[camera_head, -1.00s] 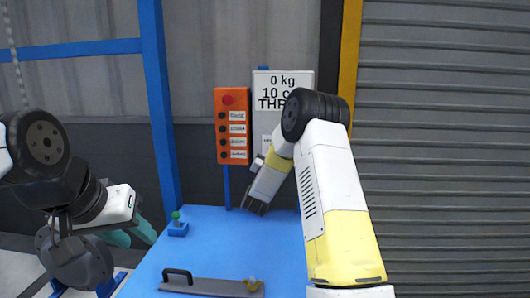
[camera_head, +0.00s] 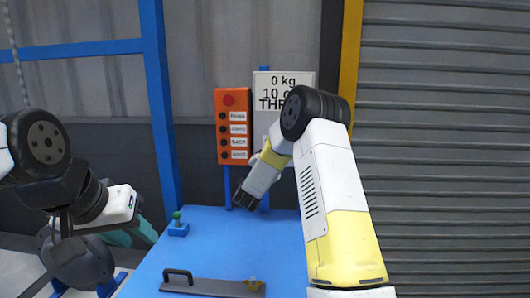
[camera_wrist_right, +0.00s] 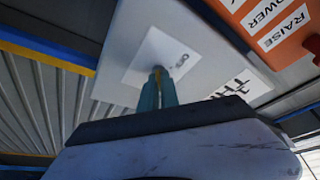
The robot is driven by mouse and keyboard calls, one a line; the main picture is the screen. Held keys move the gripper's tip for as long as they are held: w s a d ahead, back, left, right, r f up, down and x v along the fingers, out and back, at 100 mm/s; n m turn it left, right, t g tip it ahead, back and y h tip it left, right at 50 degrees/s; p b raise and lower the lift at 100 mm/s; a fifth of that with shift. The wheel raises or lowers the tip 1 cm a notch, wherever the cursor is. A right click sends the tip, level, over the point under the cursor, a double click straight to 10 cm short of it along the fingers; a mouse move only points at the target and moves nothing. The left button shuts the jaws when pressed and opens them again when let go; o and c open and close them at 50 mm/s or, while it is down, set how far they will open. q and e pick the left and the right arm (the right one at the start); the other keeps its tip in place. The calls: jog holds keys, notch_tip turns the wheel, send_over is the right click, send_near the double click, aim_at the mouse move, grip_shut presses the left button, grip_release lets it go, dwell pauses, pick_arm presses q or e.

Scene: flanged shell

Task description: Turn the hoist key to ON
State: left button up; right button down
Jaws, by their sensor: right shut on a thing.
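A grey box with a white label (camera_wrist_right: 150,62) and printing, partly readable, fills the middle of the right wrist view. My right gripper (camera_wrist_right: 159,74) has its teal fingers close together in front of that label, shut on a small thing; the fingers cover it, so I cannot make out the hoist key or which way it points. In the head view the right arm's wrist (camera_head: 262,181) is by the white sign, and its fingertips are hidden. My left gripper (camera_head: 132,236) is at the left, teal fingers apart, empty and far from the sign.
An orange button panel (camera_head: 232,140) with a red button hangs left of the white sign (camera_head: 293,88). The blue table (camera_head: 228,245) carries a grey plate with a black handle (camera_head: 190,284) and a small green-knobbed block (camera_head: 178,229). A blue post stands at left.

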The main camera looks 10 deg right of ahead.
jog(key=shift+f, duration=0.15)
jog(key=c, duration=1.6)
grip_release()
jog(key=v, duration=0.7)
jog(key=shift+s+a, duration=0.2)
jog(key=shift+s, duration=0.15)
